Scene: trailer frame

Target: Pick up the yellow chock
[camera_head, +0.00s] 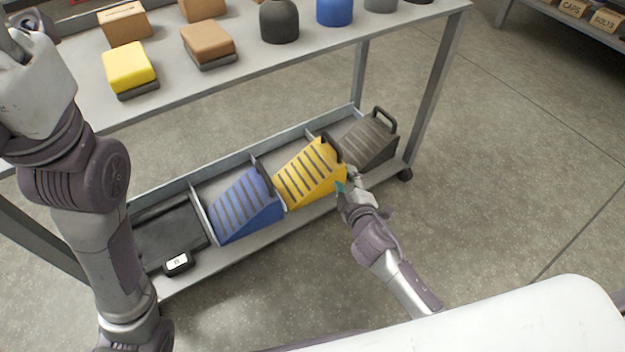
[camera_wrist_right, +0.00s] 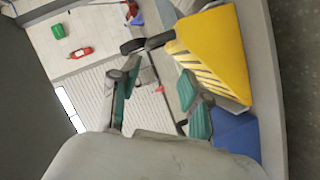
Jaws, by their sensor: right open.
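The yellow chock (camera_head: 308,177), a ribbed wedge with a dark handle (camera_head: 333,145) at its far right side, sits in a divided bay of the low shelf. It also shows in the right wrist view (camera_wrist_right: 215,48), with its dark handle (camera_wrist_right: 147,43) just beyond my fingertips. My right gripper (camera_head: 346,184) is at the chock's right side, with its teal-padded fingers apart and nothing between them (camera_wrist_right: 156,85). In the head view the gripper partly hides the chock's lower right corner. My left arm rises along the left edge; its fingertips do not show.
A blue chock (camera_head: 240,208) is in the bay to the left, and a grey chock (camera_head: 368,145) to the right. A black case (camera_head: 170,235) lies at the shelf's left end. The upper shelf (camera_head: 265,62) overhangs behind, bearing blocks. Floor at right is clear.

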